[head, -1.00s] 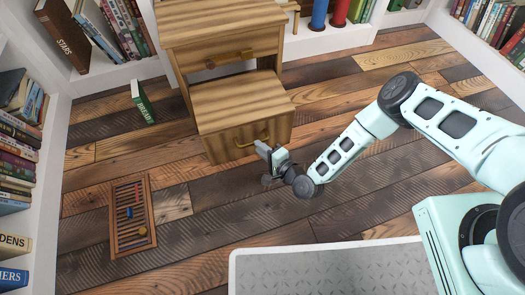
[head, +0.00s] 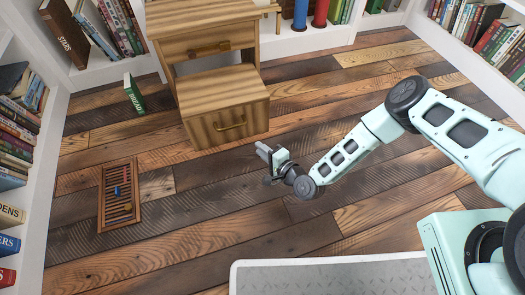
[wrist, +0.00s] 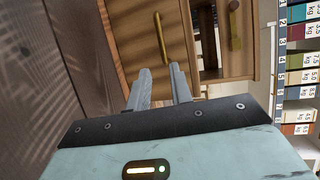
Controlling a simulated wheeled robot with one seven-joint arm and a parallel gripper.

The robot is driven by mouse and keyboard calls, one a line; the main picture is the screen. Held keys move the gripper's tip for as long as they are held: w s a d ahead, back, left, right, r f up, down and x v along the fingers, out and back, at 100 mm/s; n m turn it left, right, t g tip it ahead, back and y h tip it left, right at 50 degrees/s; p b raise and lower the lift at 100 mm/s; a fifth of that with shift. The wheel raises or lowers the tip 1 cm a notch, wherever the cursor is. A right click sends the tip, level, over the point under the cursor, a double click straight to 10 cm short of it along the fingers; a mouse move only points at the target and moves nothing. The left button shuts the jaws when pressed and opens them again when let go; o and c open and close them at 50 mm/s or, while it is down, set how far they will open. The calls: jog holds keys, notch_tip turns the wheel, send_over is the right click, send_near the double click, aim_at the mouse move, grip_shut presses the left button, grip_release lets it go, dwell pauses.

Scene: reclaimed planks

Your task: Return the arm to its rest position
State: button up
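My gripper (head: 264,152) is at the end of my bent arm, low over the plank floor in the head view, in front and to the right of the wooden drawer unit (head: 205,20). In the wrist view its two grey fingers (wrist: 162,80) stand apart with a clear gap and nothing between them. The lower drawer (head: 195,135) juts out from the unit, with a brass handle (head: 230,125) on its front. The gripper appears clear of that handle in the head view.
A slatted wooden tray (head: 106,205) with small coloured items lies on the floor at left. A green book (head: 134,97) stands near the unit. White bookshelves line the sides and back. A grey metal platform (head: 330,275) is at the front. Floor around the gripper is clear.

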dwell(0.3)
notch_tip(320, 180, up, 22)
jog(key=s+a+n+g+h+p, duration=0.2)
jog(key=n+g+h+p, duration=0.1)
jog(key=n+g, duration=0.8)
jog(key=s+d+r+n+h+p, duration=0.1)
jog(key=s+d+r+n+h, duration=0.1)
jog(key=s+d+r, duration=0.45)
jog(key=s+d+r+n+h+p, duration=0.1)
jog(key=s+d+r+n+h, duration=0.25)
jog(key=s+r, duration=0.55)
jog(key=s+d+r+n+h+p, duration=0.1)
jog(key=s+d+r+n, duration=0.1)
jog(key=s+d+r, duration=0.45)
notch_tip(320, 180, up, 40)
jog(key=s+a+g+p, duration=0.1)
jog(key=s+p, duration=0.1)
jog(key=p, duration=3.5)
jog(key=shift+a+p, duration=0.15)
jog(key=shift+p, duration=0.2)
